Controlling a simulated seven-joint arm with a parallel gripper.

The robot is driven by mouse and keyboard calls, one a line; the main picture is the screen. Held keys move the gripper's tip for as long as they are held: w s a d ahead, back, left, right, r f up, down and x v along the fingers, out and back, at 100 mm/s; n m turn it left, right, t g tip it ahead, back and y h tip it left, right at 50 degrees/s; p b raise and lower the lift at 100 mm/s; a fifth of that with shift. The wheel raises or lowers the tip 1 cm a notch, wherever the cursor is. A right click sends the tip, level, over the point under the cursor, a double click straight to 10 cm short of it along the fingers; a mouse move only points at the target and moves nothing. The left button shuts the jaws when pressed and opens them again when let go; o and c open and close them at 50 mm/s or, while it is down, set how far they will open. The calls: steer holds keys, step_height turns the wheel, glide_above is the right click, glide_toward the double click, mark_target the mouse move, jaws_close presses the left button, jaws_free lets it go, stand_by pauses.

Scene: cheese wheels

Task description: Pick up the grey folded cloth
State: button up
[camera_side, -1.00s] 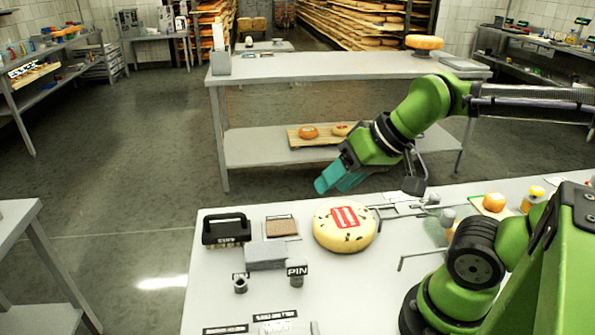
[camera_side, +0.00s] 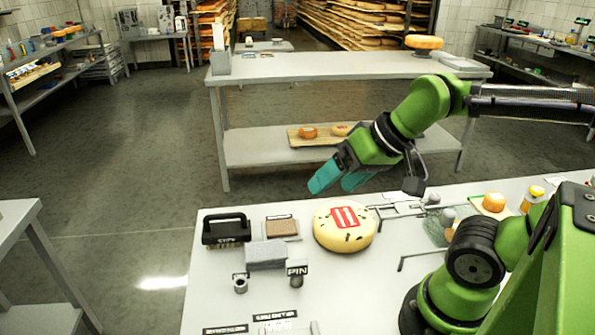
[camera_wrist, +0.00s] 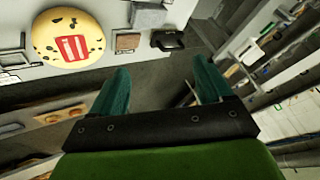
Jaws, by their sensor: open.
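The grey folded cloth (camera_side: 266,254) lies on the near white table, left of the cheese wheel and in front of a brown block. In the wrist view the cloth (camera_wrist: 149,16) shows at the top, beyond my fingers. My gripper (camera_side: 340,181) hangs in the air above and behind the cheese wheel, well away from the cloth. Its two teal fingers are apart with nothing between them, which also shows in the wrist view (camera_wrist: 160,92).
A yellow cheese wheel (camera_side: 345,228) with a red label stands right of the cloth. A black-handled brush-like tool (camera_side: 226,230) lies to its left and a brown block (camera_side: 282,227) behind it. Small metal pieces, one by a PIN sign (camera_side: 297,271), stand in front. Metal frames (camera_side: 401,209) lie right of the wheel.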

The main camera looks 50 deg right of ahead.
steer(key=n+g+h, duration=0.2)
steer(key=n+g, duration=0.5)
steer(key=n, duration=0.6)
glide_above(266, 250)
step_height(266, 250, down, 8)
step_height(266, 250, down, 16)
steer(key=shift+f, duration=0.15)
steer(key=shift+c, duration=0.3)
